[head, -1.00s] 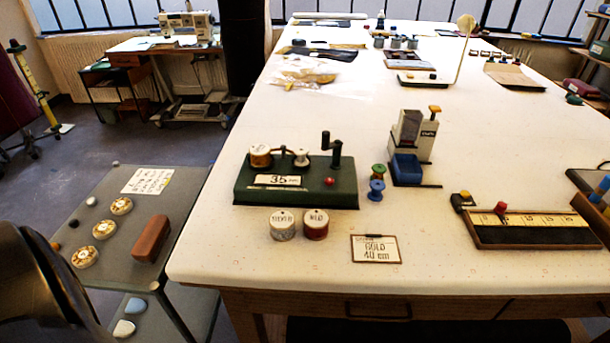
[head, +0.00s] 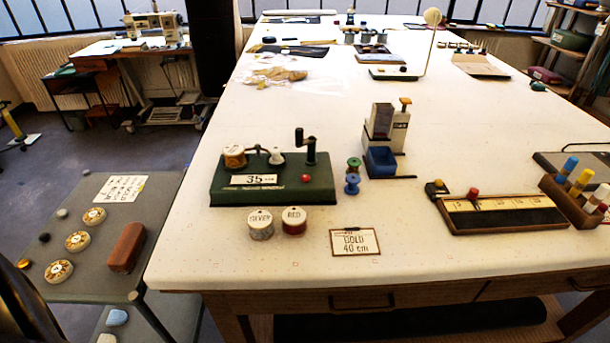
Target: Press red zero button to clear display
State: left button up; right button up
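The green winding device (head: 275,190) stands near the front left of the white table. Its small red button (head: 306,178) is on the right part of its top. Its display (head: 254,181) reads 35, with smaller lettering beside it. A spool with a gold-brown top, a pale roller and a black crank handle (head: 307,149) stand on the device. Neither gripper can be made out in the head view. A dark arm part of mine shows at the lower left edge, away from the device.
Spools marked SILVER (head: 260,224) and RED (head: 294,221) stand before the device; a GOLD 40 cm card (head: 355,242) lies to their right. Blue and green spools (head: 352,184) stand beside it. A measuring board (head: 500,213) lies right. A grey cart (head: 90,285) stands left.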

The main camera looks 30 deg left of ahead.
pick_arm(q)
grip_shut()
dwell(1.4)
